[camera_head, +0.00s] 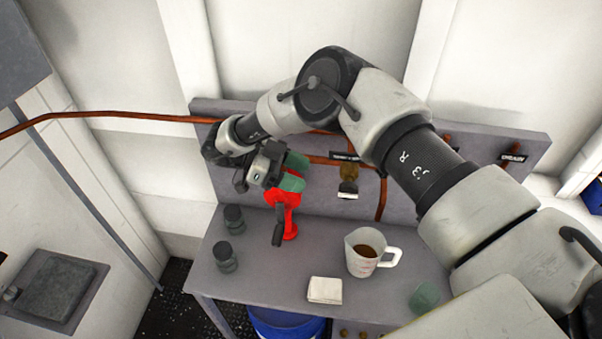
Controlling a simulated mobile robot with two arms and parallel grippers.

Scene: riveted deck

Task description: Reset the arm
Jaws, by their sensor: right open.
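My right arm comes in from the right, arches over the table and bends down at the left. Its gripper (283,170) is open above the back left of the table. Two green parts at its end sit right by the top of a red stand-like object (284,212) with a dark handle. I cannot tell whether the gripper touches the red object, as they overlap in the picture. My left gripper is not in view.
The grey table (285,270) holds two dark jars (225,257) at the left, a measuring cup (364,254) with brown contents, a white block (325,290) and a green object (424,297). A grey back panel (400,195) with copper pipes rises behind.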

